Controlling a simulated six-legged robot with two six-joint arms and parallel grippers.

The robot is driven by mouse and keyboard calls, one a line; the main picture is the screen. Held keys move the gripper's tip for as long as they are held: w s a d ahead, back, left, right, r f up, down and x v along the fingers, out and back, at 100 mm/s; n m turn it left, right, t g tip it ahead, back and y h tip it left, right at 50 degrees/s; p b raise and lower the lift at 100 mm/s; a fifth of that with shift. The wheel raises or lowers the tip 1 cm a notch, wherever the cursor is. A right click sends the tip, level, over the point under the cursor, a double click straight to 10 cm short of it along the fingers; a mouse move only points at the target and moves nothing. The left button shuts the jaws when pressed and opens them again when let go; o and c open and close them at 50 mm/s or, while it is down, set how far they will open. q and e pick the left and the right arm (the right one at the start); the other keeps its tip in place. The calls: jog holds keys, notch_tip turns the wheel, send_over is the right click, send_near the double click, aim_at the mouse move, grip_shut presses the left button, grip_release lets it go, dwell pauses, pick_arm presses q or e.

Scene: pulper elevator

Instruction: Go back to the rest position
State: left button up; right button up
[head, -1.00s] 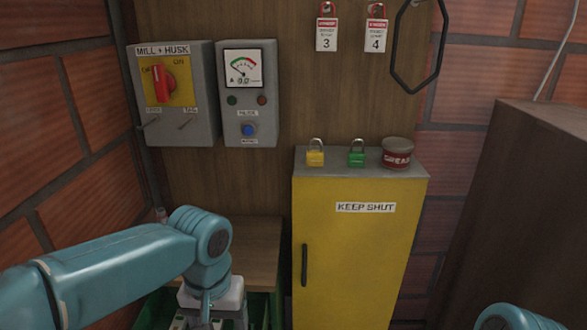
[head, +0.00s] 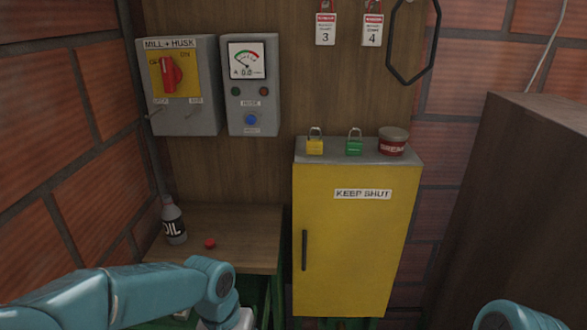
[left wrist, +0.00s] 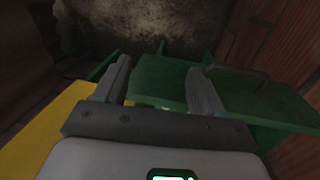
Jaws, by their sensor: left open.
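My left arm comes in at the lower left of the head view, bent at a teal joint; its fingers are out of that picture. In the left wrist view my left gripper (left wrist: 160,85) is open, its two fingers wide apart with nothing between them. A green panel or ledge (left wrist: 235,95) lies beyond the fingers, and a yellow surface (left wrist: 45,135) is at the left. Only a teal link of my right arm shows at the lower right of the head view; its gripper is hidden from both views.
A wooden bench (head: 235,225) holds an oil bottle (head: 173,222) and a red cap (head: 210,243). A yellow cabinet (head: 345,245) carries a yellow padlock (head: 315,146), a green padlock (head: 354,147) and a grease tin (head: 393,142). A switch box (head: 185,110) and meter box (head: 252,105) hang behind.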

pick_arm(q)
jog(key=s+f+n+h, duration=0.1)
jog(key=s+f, duration=0.7)
jog(key=f, duration=0.4)
jog(key=s+f+n+h, duration=0.1)
jog(key=s+f, duration=0.8)
jog(key=f, duration=0.3)
jog(key=shift+a+n+t+b, duration=0.3)
jog(key=shift+a+n+t, duration=0.1)
